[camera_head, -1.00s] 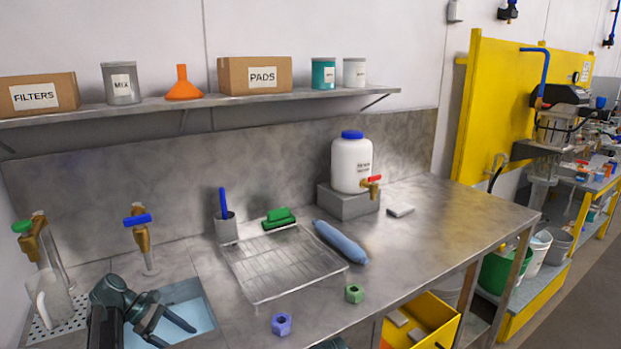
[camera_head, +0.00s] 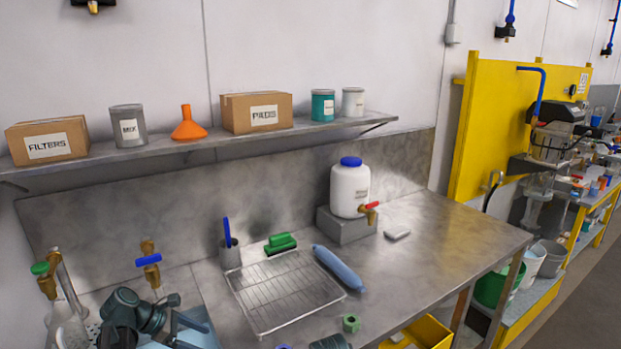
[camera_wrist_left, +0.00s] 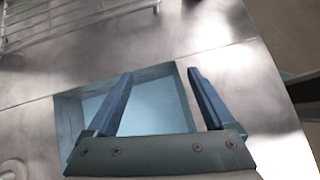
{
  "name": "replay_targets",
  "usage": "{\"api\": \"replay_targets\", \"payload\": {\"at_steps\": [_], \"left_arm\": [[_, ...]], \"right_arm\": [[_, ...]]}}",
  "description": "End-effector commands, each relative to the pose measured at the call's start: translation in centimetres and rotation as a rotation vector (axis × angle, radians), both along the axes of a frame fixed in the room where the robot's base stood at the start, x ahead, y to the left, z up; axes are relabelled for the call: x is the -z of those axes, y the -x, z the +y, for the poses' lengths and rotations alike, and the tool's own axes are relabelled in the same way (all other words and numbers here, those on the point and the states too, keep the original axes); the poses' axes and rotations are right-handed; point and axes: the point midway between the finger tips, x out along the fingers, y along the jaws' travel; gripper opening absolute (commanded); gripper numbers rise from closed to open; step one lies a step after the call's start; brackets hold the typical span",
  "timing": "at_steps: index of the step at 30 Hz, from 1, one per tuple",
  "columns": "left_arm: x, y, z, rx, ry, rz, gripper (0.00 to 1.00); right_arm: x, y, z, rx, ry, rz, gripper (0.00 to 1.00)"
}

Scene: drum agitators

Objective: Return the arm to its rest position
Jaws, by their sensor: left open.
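My left arm comes in at the lower left of the head view, over the sink (camera_head: 213,343). My left gripper (camera_head: 203,333) is open and nothing shows between its fingers. In the left wrist view my left gripper (camera_wrist_left: 160,73) has its two blue-grey fingers spread apart above the light-blue sink basin (camera_wrist_left: 68,112). The right gripper does not show clearly; only a dark ribbed part, perhaps of my other arm, shows at the bottom edge of the head view.
A blue-handled tap (camera_head: 148,262) and a green-topped tap (camera_head: 44,280) stand close by the left arm. A wire rack (camera_head: 285,290), a blue roll (camera_head: 338,268) and a white jug (camera_head: 350,188) are to the right. A shelf (camera_head: 230,132) runs above.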

Motion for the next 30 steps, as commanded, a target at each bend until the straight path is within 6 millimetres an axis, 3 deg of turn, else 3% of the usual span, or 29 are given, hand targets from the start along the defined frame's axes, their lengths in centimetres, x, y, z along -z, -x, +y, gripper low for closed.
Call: {"api": "replay_targets", "payload": {"at_steps": [1, 9, 23, 30], "left_arm": [[-1.0, 0.4, -0.6, -0.027, -0.001, 0.000, 0.87], [-2.3, 0.5, -1.7, -0.129, -0.002, 0.001, 0.87], [-2.4, 0.4, -1.8, -0.146, -0.002, 0.001, 0.87], [-1.9, 1.7, -2.3, -0.126, -0.031, -0.013, 0.87]], "right_arm": [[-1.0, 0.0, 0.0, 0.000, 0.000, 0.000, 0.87], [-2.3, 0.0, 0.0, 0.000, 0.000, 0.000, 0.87], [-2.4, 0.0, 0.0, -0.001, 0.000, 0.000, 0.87], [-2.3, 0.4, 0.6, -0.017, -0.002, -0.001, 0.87]]}}
